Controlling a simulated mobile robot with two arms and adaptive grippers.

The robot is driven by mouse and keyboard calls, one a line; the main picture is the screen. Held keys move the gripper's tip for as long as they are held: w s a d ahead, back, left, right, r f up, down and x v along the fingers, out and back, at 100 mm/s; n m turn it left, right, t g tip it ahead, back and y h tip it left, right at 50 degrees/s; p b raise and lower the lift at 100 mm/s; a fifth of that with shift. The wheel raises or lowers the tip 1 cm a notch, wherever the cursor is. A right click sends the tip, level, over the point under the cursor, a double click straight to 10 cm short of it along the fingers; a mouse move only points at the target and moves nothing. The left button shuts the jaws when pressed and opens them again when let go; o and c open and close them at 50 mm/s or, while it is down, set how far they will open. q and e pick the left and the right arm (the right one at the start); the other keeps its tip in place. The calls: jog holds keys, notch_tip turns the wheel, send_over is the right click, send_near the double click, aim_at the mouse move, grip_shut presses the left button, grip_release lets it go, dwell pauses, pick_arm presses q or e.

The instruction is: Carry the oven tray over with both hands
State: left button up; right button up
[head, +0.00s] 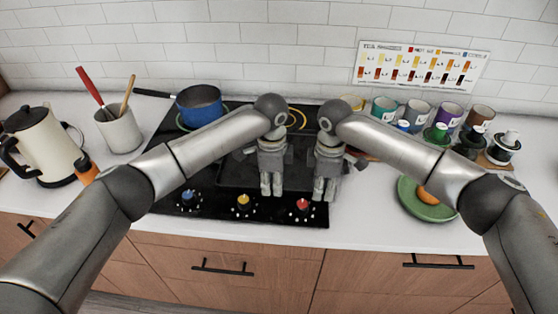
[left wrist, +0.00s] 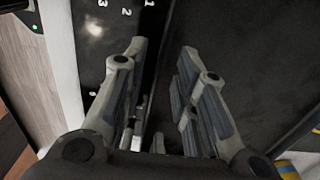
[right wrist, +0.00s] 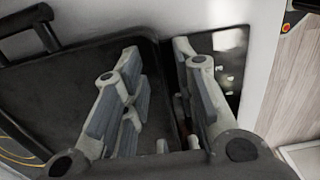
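The oven tray (head: 238,172) is dark and shallow and lies on the black stove top. My arms hide part of it. My left gripper (head: 271,191) points down over the tray's front part. In the left wrist view its fingers (left wrist: 160,85) stand apart, with the tray's edge (left wrist: 172,30) running between them. My right gripper (head: 325,194) points down close by, at the tray's right side. In the right wrist view its fingers (right wrist: 158,85) are apart on either side of the tray's rim (right wrist: 160,62). Contact with the tray cannot be told.
A blue pot (head: 201,105) stands on the stove behind my left arm. A kettle (head: 46,145) and a utensil crock (head: 119,132) stand at the left. Several paint-like cans (head: 417,113) and a green plate (head: 424,207) are at the right. White counter lies between stove and plate.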

jog(key=shift+r, duration=0.1)
pick_arm(q)
notch_tip(320, 180, up, 11)
pick_arm(e)
notch_tip(320, 180, up, 12)
dwell(0.5)
dwell(0.4)
